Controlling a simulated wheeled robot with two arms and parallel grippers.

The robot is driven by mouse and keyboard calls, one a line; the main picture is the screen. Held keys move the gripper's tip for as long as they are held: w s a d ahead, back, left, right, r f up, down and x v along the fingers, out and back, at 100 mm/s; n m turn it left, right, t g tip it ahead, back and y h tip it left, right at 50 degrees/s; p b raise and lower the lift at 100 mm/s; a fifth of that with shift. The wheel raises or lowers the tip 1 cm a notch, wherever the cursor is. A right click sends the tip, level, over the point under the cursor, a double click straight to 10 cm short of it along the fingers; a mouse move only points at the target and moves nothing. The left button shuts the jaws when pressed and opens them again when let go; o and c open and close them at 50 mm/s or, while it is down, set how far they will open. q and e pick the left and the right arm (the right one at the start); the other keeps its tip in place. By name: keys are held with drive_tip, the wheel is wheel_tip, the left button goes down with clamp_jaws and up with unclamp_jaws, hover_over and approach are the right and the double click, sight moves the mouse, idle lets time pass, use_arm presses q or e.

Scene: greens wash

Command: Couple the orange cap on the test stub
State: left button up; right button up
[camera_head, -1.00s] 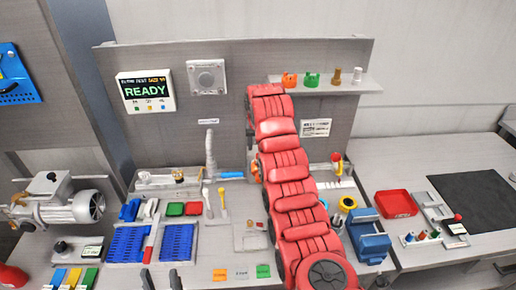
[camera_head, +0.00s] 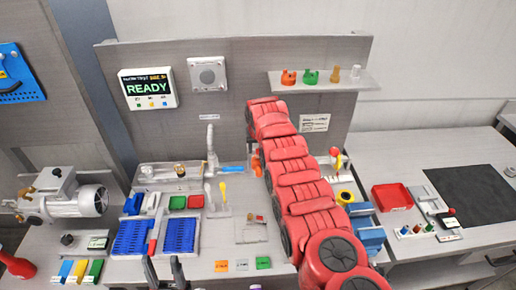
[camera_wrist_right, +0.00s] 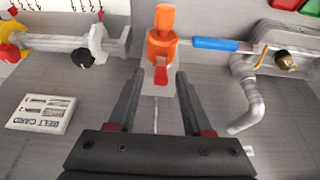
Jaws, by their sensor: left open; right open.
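In the right wrist view an orange fitting (camera_wrist_right: 161,45) with a red tab on its near side stands between and beyond the fingertips of my right gripper (camera_wrist_right: 158,78). That gripper is open and holds nothing. In the head view an orange part (camera_head: 257,168) shows beside my red right arm, which hides the right gripper and most of this spot. Another orange cap-like piece (camera_head: 289,77) sits on the back shelf. I cannot tell which orange piece is the cap, or pick out the test stub. My left gripper (camera_head: 164,264) is open and empty at the front edge.
A blue handle (camera_wrist_right: 215,44) and a grey bent pipe (camera_wrist_right: 245,95) lie to the right of the orange fitting; a grey clamp-like part (camera_wrist_right: 92,45) lies left. The shelf (camera_head: 325,86) also holds green, brass and clear pieces. Blue trays (camera_head: 131,238) stand left on the bench.

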sight(258, 156)
clamp_jaws()
drive_tip(key=shift+s+f+t, duration=0.15)
drive_tip(key=shift+s+t, duration=0.15)
drive_tip(key=shift+t, duration=0.2)
idle(0.6)
drive_tip(key=shift+s+b, duration=0.1)
drive_tip(key=shift+b, duration=0.45)
drive_tip(key=shift+f+t, duration=0.1)
drive_tip(key=shift+t, duration=0.2)
drive_tip(key=t+b, duration=0.1)
drive_tip(key=b, duration=0.2)
drive_tip(key=s+f+t+b, duration=0.1)
drive_tip(key=t+b, duration=0.1)
drive_tip(key=b, duration=0.1)
drive_tip(key=s+t+b, duration=0.1)
drive_tip(key=b, duration=0.2)
drive_tip(key=shift+f+b, duration=0.35)
drive_tip(key=shift+s+t+b, duration=0.15)
drive_tip(key=shift+t+b, duration=0.55)
drive_tip(key=shift+b, duration=0.05)
drive_tip(key=shift+r, duration=0.1)
unclamp_jaws()
